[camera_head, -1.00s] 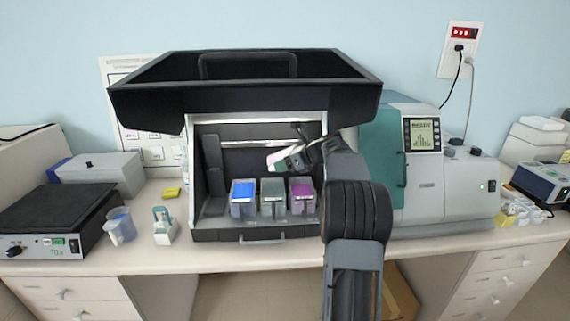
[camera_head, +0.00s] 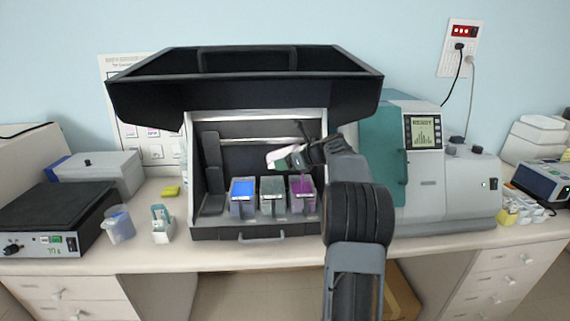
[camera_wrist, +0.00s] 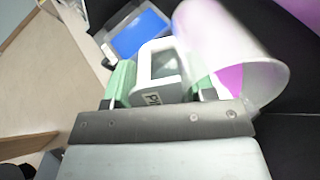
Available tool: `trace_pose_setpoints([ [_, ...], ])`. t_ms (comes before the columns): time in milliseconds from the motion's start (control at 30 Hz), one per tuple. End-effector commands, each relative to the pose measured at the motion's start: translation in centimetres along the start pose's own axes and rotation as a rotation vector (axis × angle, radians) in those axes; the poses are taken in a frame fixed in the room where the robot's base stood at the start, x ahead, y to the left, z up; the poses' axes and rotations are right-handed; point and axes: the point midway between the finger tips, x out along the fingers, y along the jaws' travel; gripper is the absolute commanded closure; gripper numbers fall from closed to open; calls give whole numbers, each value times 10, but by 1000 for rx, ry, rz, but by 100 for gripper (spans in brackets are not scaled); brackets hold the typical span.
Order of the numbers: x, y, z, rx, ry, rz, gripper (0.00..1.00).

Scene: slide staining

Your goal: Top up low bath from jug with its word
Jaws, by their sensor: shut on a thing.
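My gripper (camera_head: 300,157) is inside the open black staining station, above the row of baths. In the wrist view my gripper (camera_wrist: 158,78), with green finger pads, is shut on the handle of the jug (camera_wrist: 215,35). The jug is whitish and translucent, tilted, with purple liquid showing inside, and its tag starts with "P". In the head view the jug (camera_head: 278,158) hangs over the baths. The blue bath (camera_head: 243,207), the grey-green bath (camera_head: 272,208) and the purple bath (camera_head: 303,206) stand side by side. I cannot tell their exact levels.
The station's raised black hood (camera_head: 240,100) hangs above the arm. A teal and grey machine (camera_head: 440,185) reading "READY" stands close on the right. A clear beaker (camera_head: 118,225), a small white-green holder (camera_head: 162,225) and a black hotplate (camera_head: 50,215) are on the left.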

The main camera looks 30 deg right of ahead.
Motion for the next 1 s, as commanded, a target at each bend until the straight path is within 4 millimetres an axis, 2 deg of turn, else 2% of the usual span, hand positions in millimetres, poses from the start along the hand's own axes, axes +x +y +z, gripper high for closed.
trace_pose_setpoints([
  [1000,0,0,-2,0,-45,1,91],
])
